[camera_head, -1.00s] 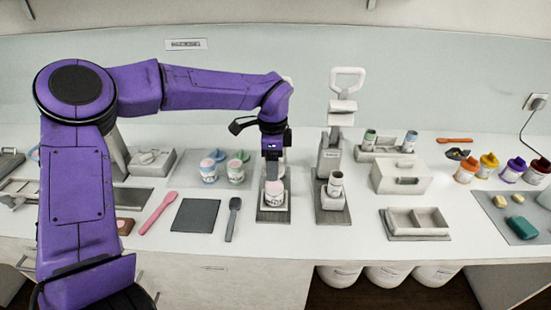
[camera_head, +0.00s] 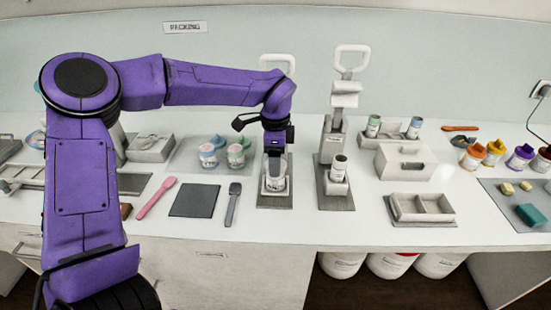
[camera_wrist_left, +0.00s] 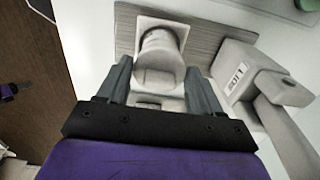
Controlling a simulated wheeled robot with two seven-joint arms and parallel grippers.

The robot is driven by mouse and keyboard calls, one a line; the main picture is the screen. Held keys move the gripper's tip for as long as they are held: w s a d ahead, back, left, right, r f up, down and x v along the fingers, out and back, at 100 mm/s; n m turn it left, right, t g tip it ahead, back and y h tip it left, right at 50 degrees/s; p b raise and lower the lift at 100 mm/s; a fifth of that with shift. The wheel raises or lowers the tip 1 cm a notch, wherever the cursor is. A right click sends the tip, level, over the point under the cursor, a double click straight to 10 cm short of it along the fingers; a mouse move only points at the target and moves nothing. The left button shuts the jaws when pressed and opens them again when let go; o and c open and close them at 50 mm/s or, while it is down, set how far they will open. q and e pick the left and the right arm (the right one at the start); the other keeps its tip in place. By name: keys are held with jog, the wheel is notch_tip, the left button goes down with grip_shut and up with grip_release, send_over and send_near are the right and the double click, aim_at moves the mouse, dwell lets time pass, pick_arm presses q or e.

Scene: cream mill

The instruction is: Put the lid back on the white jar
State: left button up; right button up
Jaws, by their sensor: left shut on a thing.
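The white jar (camera_head: 275,184) stands in the holder of the left press station, in the middle of the head view. My left gripper (camera_head: 275,166) points straight down over it, with its fingertips at the jar's top. In the left wrist view the fingers (camera_wrist_left: 160,82) stand on either side of a pale round thing, which I take to be the white lid (camera_wrist_left: 159,76). The gripper is shut on it. The lid is at the jar's mouth, but whether it is fully seated is hidden. My right gripper is not in view.
The press handle (camera_head: 278,62) rises behind my gripper. A second press (camera_head: 334,150) with a jar stands close on the right. A dark spatula (camera_head: 233,203) and dark mat (camera_head: 194,200) lie left. Lidded or scoop-topped jars (camera_head: 208,157) stand behind left.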

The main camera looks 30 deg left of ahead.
pick_arm(q)
jog(key=shift+b, duration=0.35)
dwell(0.8)
jog(key=shift+f+b, duration=0.7)
jog(key=shift+b, duration=0.5)
dwell(0.8)
dwell(0.4)
jog(key=o, duration=1.1)
jog(key=shift+o, duration=0.4)
jog(key=shift+r, duration=0.1)
jog(key=shift+r+p, duration=1.3)
jog(key=shift+r, duration=0.95)
jog(key=shift+c, duration=0.3)
